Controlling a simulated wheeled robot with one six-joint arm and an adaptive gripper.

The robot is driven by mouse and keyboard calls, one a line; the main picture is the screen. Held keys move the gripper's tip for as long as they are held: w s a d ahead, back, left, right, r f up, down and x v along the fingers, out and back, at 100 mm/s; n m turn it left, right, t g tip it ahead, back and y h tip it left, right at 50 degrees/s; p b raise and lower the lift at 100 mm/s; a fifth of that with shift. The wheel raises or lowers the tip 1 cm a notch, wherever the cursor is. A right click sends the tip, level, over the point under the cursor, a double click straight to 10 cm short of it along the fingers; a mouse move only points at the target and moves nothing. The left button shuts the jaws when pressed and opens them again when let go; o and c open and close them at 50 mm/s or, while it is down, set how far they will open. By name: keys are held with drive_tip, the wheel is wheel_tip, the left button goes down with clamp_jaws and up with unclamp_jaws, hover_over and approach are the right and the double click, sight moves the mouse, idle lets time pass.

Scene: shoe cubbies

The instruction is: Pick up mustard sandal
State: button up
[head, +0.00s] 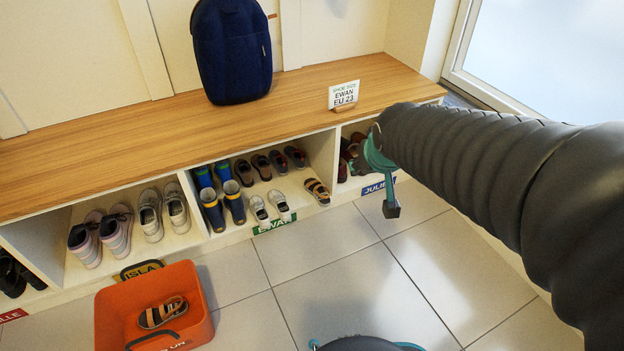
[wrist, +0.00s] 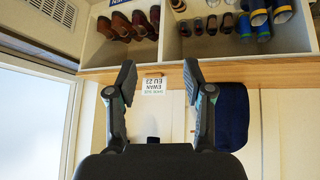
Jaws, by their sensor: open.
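A sandal with tan-mustard and dark straps (head: 317,191) lies at the front right of the EWAN cubby, beside pale shoes. It seems to show at the top edge of the wrist view (wrist: 178,5), which is upside down. A similar tan-and-dark sandal (head: 162,312) lies in the orange bin; I cannot tell for sure which one is called mustard. My gripper (head: 390,208) hangs in front of the bench's right end, to the right of the cubby sandal and apart from it. In the wrist view my gripper (wrist: 158,78) is open, with nothing between its fingers.
The wooden bench top (head: 130,140) holds a navy backpack (head: 232,50) and an EWAN EU 23 card (head: 344,94). White dividers separate cubbies of several shoes and boots. The orange bin (head: 205,310) stands on the floor at lower left. The tiled floor (head: 335,270) ahead is clear.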

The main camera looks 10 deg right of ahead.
drive_tip(key=w+d+f+n+t, duration=0.1)
drive_tip(key=w+f, duration=0.7)
drive_tip(key=w, duration=0.3)
drive_tip(key=w+d+f+n+t, duration=0.1)
drive_tip(key=w+f+t, duration=0.1)
drive_tip(key=w+f, duration=0.7)
drive_tip(key=t+y+b, duration=0.1)
drive_tip(key=t+y, duration=0.2)
drive_tip(key=y, duration=0.1)
approach(322, 190)
drive_tip(key=s+r, duration=0.5)
drive_tip(key=s, duration=0.2)
drive_tip(key=shift+b+x, duration=1.15)
drive_tip(key=shift+x, duration=5.85)
drive_tip(key=shift+d+f, duration=0.1)
drive_tip(key=shift+d, duration=0.05)
drive_tip(key=c, duration=0.8)
